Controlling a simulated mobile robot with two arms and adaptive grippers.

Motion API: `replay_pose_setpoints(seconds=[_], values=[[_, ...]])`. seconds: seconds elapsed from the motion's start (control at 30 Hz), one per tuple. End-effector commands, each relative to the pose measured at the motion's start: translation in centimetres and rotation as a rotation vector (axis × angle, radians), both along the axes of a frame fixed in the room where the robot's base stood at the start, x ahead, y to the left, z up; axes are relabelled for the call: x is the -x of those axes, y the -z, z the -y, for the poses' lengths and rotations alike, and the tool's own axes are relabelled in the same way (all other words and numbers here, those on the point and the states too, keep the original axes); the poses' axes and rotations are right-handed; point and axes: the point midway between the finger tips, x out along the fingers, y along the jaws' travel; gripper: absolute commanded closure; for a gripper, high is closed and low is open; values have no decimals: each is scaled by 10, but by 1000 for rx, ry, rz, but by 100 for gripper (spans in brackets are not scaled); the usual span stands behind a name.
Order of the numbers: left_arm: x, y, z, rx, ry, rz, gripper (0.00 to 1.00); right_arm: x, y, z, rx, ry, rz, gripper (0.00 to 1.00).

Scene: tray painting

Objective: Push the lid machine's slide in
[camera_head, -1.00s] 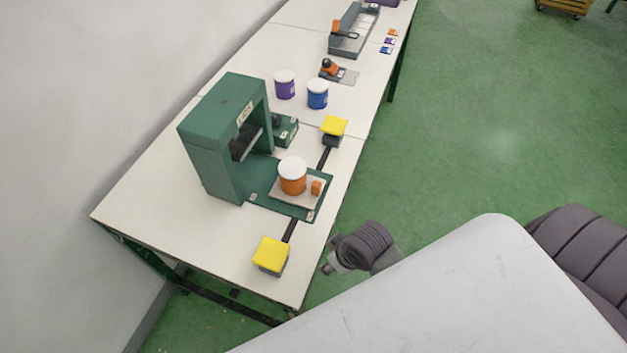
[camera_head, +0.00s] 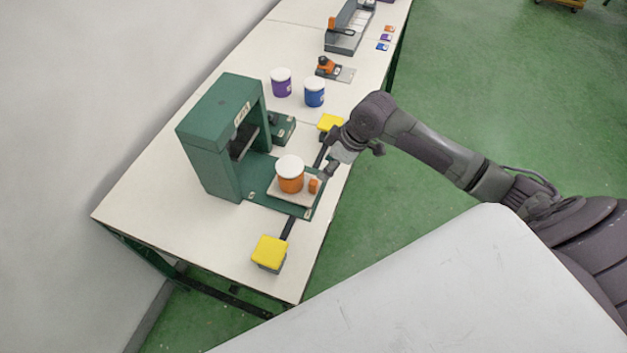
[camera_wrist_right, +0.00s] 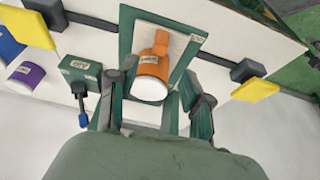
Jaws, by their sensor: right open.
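The green lid machine (camera_head: 205,130) stands on the white table. Its pale slide (camera_head: 283,192) sits out in front of the arch on the green base. On the slide are an orange can (camera_head: 290,180) with a white lid and a small orange block (camera_head: 313,186). My right gripper (camera_head: 326,172) is open just beside the block, on the table's outer side; contact cannot be told. In the right wrist view, the open gripper (camera_wrist_right: 158,88) has its fingers apart on either side of the can (camera_wrist_right: 150,70), with the block (camera_wrist_right: 162,42) visible beyond. My left gripper is not in view.
Yellow-topped pads (camera_head: 269,251) and (camera_head: 330,121) flank the base on dark bars. Purple (camera_head: 281,84) and blue (camera_head: 314,92) cans stand behind the machine. The table's near left part is clear.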

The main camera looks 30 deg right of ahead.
Motion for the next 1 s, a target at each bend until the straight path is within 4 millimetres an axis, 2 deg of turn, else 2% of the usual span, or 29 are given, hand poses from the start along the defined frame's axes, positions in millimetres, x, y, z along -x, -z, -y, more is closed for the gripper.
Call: replay_pose_setpoints(seconds=[0.3,0.5,0.7,0.93,1.0], values=[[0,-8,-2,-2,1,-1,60,-19,63,-18,-2,2,-2,50],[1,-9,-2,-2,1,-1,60,-27,88,-25,-1,1,-1,50],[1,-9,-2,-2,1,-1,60,-30,97,-27,1,1,1,50],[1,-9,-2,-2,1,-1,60,-30,97,-27,1,1,1,50],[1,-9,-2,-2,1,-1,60,-30,97,-27,1,1,1,62]])
